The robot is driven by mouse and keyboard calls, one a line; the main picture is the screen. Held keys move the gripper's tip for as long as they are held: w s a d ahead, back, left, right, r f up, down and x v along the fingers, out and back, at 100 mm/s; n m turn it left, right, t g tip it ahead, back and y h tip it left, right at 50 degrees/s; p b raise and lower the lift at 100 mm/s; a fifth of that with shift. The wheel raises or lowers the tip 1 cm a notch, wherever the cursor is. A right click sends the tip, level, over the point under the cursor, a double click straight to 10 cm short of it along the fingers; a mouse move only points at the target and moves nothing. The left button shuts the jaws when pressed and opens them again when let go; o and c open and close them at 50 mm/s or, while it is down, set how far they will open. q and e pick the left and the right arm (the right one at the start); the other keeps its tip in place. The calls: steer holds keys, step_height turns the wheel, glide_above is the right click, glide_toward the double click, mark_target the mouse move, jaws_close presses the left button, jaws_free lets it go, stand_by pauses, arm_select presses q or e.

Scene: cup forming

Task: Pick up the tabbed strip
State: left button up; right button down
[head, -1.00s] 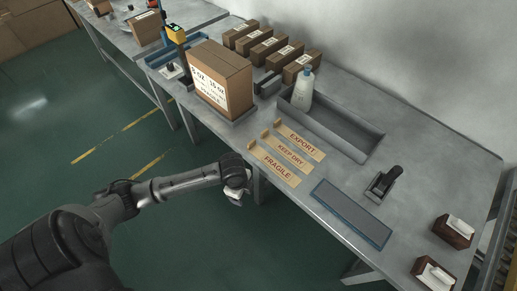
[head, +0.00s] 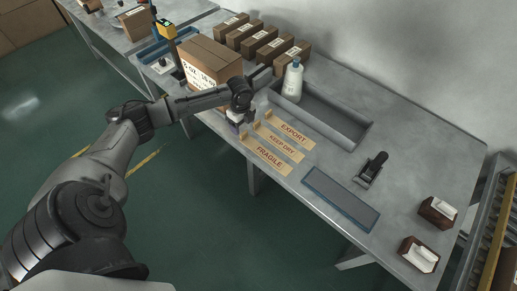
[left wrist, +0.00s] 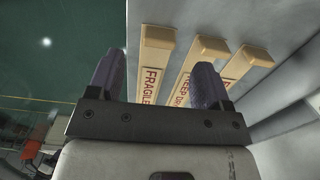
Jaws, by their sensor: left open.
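Three tan strips lie side by side on the grey bench, each with a raised tab at its left end. They read FRAGILE (head: 268,156), KEEP DRY (head: 280,143) and EXPORT (head: 293,132). My left gripper (head: 236,126) is above the bench at the tab ends of the strips. In the left wrist view its open jaws (left wrist: 158,78) are empty, and the FRAGILE strip (left wrist: 154,70) shows between the fingers. The KEEP DRY strip (left wrist: 190,70) is partly behind the right finger there. My right gripper is not in view.
A large carton (head: 208,62) stands left of the strips, partly behind my arm. A grey tray (head: 345,129) holding a white bottle (head: 293,80) lies behind them. A blue-edged mat (head: 341,198) and a black-handled tool (head: 372,168) are to the right.

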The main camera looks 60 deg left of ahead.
mark_target(244, 133)
arm_select(q)
steer(key=shift+d+f+b, duration=0.15)
steer(key=shift+f+b, duration=0.2)
steer(key=shift+f, duration=1.3)
steer(key=shift+d+f+b, duration=0.1)
steer(key=shift+f+b, duration=0.2)
steer(key=shift+f, duration=1.3)
steer(key=c, duration=1)
steer(key=shift+r, duration=0.15)
steer(key=shift+r, duration=0.55)
steer(key=r, duration=0.1)
steer(key=r+p, duration=0.1)
steer(key=r, duration=0.1)
steer(key=shift+w+d+r, duration=0.2)
steer(key=shift+d, duration=0.1)
steer(key=w+d+r+p, duration=0.1)
steer(key=w+d+r, duration=0.1)
steer(key=d, duration=0.3)
steer(key=w+d+r, duration=0.2)
steer(key=d+r, duration=0.2)
steer(key=d, duration=0.1)
steer(key=shift+r+p, duration=0.15)
steer(key=shift+p, duration=0.25)
